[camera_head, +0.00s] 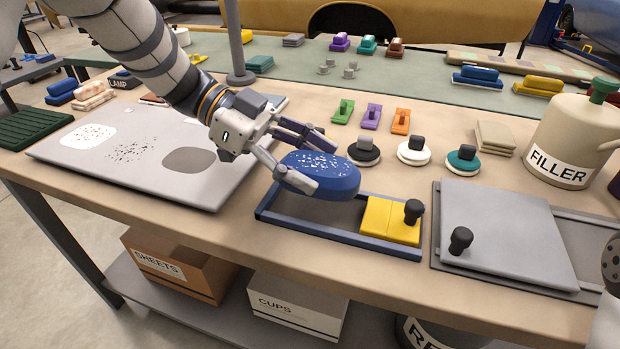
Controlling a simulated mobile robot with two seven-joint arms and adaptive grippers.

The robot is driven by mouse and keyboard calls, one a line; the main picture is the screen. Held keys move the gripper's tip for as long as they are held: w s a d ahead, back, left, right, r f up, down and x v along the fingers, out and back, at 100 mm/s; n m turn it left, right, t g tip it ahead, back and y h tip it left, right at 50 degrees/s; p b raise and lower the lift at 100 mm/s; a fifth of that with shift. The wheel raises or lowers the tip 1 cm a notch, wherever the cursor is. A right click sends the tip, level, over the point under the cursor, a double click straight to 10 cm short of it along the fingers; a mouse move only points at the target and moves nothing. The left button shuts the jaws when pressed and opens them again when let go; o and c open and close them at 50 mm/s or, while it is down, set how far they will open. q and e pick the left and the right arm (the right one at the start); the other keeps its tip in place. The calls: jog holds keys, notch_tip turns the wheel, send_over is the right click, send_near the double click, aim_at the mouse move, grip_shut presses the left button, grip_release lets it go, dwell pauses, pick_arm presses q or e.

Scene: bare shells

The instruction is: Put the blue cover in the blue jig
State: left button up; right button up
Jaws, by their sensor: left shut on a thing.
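The blue cover (335,183) is a rounded oval block with white specks on top. My left gripper (316,166) is shut on it, one finger on each side. The cover is over the left part of the blue jig (330,231), a low blue frame on the bench. It appears to be held above the frame; the exact gap is hard to tell. A yellow block (388,220) with a black knob (413,210) fills the jig's right end. The cover and gripper hide part of the jig's back left side. My right gripper is not in view.
A grey panel (90,165) with speckled patches lies left, under my left arm. Round knobbed pads (414,152) stand behind the jig. A grey plate (508,235) with a black knob lies right, near the filler can (575,140). The bench front edge is close to the jig.

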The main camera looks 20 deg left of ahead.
aim_at(308, 207)
pick_arm(q)
notch_tip(308, 207, down, 3)
jog(key=shift+w+a+f, duration=0.1)
jog(key=shift+f, duration=0.1)
jog(key=shift+f, duration=0.6)
jog(key=o, duration=1.2)
jog(key=shift+f, duration=0.1)
